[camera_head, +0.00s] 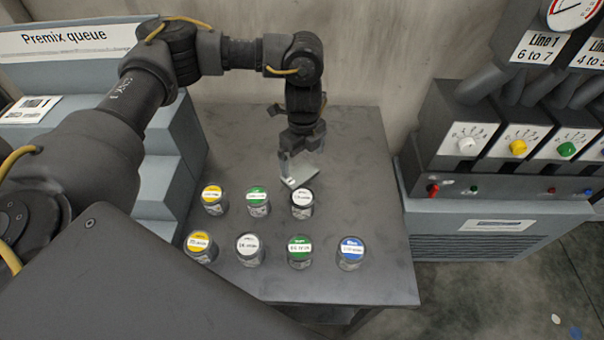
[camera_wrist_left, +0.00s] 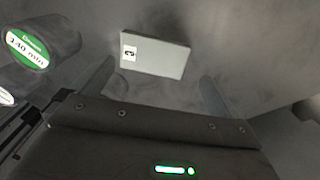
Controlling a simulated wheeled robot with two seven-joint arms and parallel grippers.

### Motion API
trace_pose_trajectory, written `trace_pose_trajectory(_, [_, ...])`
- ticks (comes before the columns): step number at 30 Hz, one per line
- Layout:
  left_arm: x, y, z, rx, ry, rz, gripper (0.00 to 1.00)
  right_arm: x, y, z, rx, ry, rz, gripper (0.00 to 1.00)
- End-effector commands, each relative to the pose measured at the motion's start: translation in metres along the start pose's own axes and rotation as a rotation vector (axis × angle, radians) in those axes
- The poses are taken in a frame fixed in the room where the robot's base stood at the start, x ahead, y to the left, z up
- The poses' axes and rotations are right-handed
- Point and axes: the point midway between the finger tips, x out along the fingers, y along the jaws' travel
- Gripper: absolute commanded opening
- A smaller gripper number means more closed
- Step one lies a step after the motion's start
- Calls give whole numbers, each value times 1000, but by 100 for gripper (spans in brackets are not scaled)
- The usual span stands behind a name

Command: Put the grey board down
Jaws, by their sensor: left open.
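The grey board (camera_head: 300,170) is a small light-grey plate with a white label at one corner. It appears to lie flat on the dark table (camera_head: 335,270), behind the jars. In the left wrist view the board (camera_wrist_left: 160,56) lies just beyond the fingertips, with a dark mark on its label. My left gripper (camera_head: 301,155) is directly above the board, pointing down. It is open; in the left wrist view its fingers (camera_wrist_left: 157,84) stand wide apart with nothing between them. How far the fingertips are above the board is hard to tell. My right gripper is not in view.
A green-lidded jar (camera_wrist_left: 42,42) shows in the left wrist view. The stepped Premix queue rack (camera_head: 165,185) is at left, the dial machine (camera_head: 510,140) at right. The table's right side is clear.

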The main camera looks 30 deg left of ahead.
Motion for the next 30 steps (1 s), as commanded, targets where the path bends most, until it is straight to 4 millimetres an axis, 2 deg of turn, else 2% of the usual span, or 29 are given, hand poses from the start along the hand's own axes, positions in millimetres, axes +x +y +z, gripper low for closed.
trace_pose_trajectory(3, [2, 0, 0, 0, 1, 1, 100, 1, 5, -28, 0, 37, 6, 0])
trace_pose_trajectory(6, [9, 1, 1, -1, 1, 3, 100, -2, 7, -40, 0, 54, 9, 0])
trace_pose_trajectory(9, [24, 3, 1, -2, 2, 4, 100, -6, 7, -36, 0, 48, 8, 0])
trace_pose_trajectory(15, [49, 3, 2, -1, 1, 2, 100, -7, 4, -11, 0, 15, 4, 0])
trace_pose_trajectory(23, [52, 2, 2, 0, -1, -1, 100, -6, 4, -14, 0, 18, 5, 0])
trace_pose_trajectory(26, [52, 2, 2, 0, -1, -1, 91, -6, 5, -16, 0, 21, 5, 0])
trace_pose_trajectory(30, [52, 2, 2, 0, -1, 0, 72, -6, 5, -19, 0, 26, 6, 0])
